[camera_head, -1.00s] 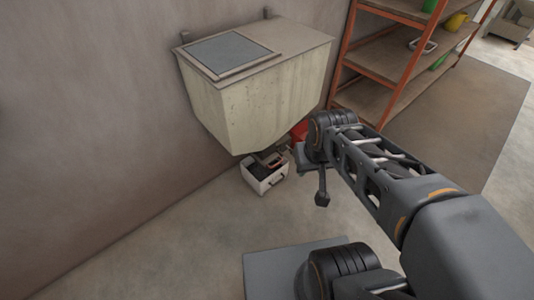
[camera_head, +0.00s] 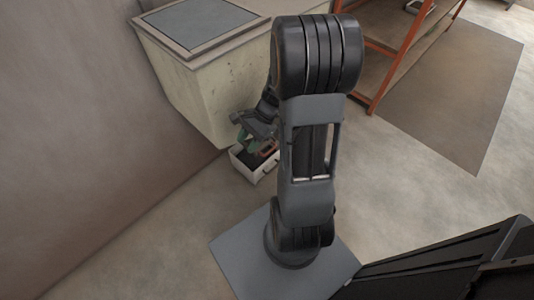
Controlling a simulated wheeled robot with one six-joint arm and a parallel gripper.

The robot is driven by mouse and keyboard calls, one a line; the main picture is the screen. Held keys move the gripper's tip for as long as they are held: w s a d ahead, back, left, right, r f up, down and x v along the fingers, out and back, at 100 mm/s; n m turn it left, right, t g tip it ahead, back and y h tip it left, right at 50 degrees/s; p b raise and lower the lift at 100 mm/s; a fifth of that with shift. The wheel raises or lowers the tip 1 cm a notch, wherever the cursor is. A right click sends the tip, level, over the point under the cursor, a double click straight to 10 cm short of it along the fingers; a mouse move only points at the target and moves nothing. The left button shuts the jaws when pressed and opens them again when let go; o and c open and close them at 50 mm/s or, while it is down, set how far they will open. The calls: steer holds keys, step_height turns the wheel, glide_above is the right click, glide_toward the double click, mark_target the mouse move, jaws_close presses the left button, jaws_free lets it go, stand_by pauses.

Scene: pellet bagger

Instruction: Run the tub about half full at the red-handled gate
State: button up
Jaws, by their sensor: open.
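The white tub (camera_head: 241,168) stands on the floor under the pale hopper (camera_head: 190,95), against the wall side. Its inside looks dark, and how full it is cannot be told. A small reddish-brown piece (camera_head: 264,158) shows at the tub's opening, perhaps part of the gate; the gate itself is mostly hidden. My gripper (camera_head: 248,145) is open, just below the hopper's lower front and over the tub, beside the reddish piece. Whether it touches anything cannot be told. My arm covers the hopper's right side.
An orange-framed shelf (camera_head: 372,90) stands at the upper right, behind my arm. A flat brown floor area (camera_head: 450,100) lies beside it. The floor (camera_head: 140,255) left of my base is clear. The wall (camera_head: 70,120) borders the left.

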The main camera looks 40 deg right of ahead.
steer(key=d+f+m+t+h+b, duration=0.1)
steer(key=d+f+m+t+b, duration=0.2)
steer(key=d+f+m+t, duration=0.6)
steer(key=w+d+f+m+t+h+b, duration=0.1)
steer(key=d+f+m+h+b, duration=0.2)
steer(key=f+m, duration=1.1)
steer(key=d+f+m+t+b, duration=0.2)
steer(key=d+f+m+t, duration=0.3)
steer(key=d+f+m, duration=0.6)
steer(key=shift+m, duration=0.9)
steer(key=a+b+x, duration=0.1)
steer(key=x, duration=0.3)
steer(key=b+x, duration=0.2)
steer(key=x, duration=0.2)
steer(key=a+r+b+x, duration=0.1)
steer(key=x, duration=0.3)
steer(key=shift+a+b, duration=0.3)
steer(key=shift+a, duration=0.05)
steer(key=shift+w+a+f+h, duration=0.15)
steer(key=shift+w+h, duration=0.15)
steer(key=shift+w, duration=0.4)
steer(key=shift+c, duration=0.4)
jaws_close()
steer(key=shift+s, duration=0.1)
